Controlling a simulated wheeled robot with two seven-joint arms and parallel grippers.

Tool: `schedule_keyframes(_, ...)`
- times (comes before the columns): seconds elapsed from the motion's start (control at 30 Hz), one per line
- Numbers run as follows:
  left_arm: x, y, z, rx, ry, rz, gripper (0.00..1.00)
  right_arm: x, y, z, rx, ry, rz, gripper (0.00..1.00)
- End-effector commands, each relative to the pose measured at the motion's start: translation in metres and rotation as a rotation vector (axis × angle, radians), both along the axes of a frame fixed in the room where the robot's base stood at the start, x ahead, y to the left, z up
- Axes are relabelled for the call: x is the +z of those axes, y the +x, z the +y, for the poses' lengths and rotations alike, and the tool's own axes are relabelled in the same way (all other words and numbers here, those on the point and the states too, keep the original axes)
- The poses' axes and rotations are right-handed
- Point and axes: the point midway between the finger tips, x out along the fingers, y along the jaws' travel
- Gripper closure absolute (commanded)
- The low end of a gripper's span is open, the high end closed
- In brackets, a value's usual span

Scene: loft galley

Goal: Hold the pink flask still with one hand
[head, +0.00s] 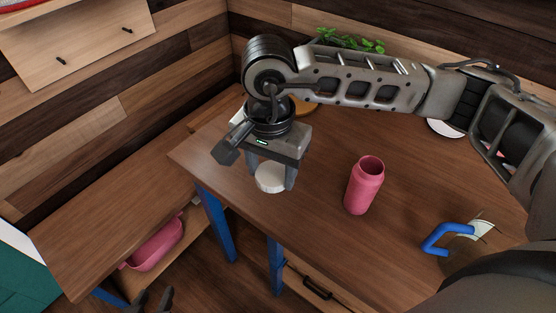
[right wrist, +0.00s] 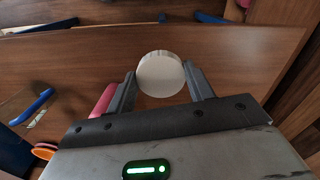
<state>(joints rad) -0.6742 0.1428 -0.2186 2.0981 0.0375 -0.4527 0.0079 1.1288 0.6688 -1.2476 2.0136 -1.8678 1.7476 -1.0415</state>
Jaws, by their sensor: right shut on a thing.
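The pink flask (head: 364,186) stands upright on the wooden table, its top looking open. Part of it shows behind my gripper's finger in the right wrist view (right wrist: 103,101). My right gripper (head: 270,178) is left of the flask, apart from it, pointing down near the table's front edge. Its fingers are shut on a round white lid (head: 270,177), which also shows between the fingertips in the right wrist view (right wrist: 160,74). My left gripper (head: 152,298) shows only as two dark fingertips, apart and empty, at the bottom edge, low and far from the flask.
The wooden table (head: 325,225) has blue legs and a drawer handle in front. A blue-handled item (head: 440,238) stands right of the flask. A pink tub (head: 155,245) sits on a low shelf at left. A green plant (head: 350,40) is at the back.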

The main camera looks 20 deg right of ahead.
Motion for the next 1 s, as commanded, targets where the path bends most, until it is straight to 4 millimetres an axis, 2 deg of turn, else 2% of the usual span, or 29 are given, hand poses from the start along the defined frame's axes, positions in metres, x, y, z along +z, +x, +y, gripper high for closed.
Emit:
schedule_keyframes(0.17, -0.002, -0.001, 0.0, 0.001, 0.002, 0.004, 0.64, 0.003, 0.004, -0.014, 0.148, -0.004, 0.0, 0.69)
schedule_keyframes(0.4, -0.004, -0.001, 0.001, 0.0, 0.003, 0.008, 0.64, 0.011, 0.012, -0.046, 0.582, -0.002, 0.0, 0.69)
schedule_keyframes(0.53, -0.004, 0.0, 0.001, 0.001, 0.004, 0.006, 0.64, 0.014, 0.014, -0.057, 0.75, -0.001, -0.001, 0.69)
schedule_keyframes(0.7, -0.003, 0.0, 0.001, -0.001, 0.005, 0.006, 0.64, 0.016, 0.014, -0.063, 0.837, -0.001, -0.001, 0.69)
schedule_keyframes(1.0, -0.003, 0.0, 0.002, -0.002, 0.007, 0.003, 0.64, 0.016, 0.014, -0.062, 0.84, 0.0, 0.0, 0.69)
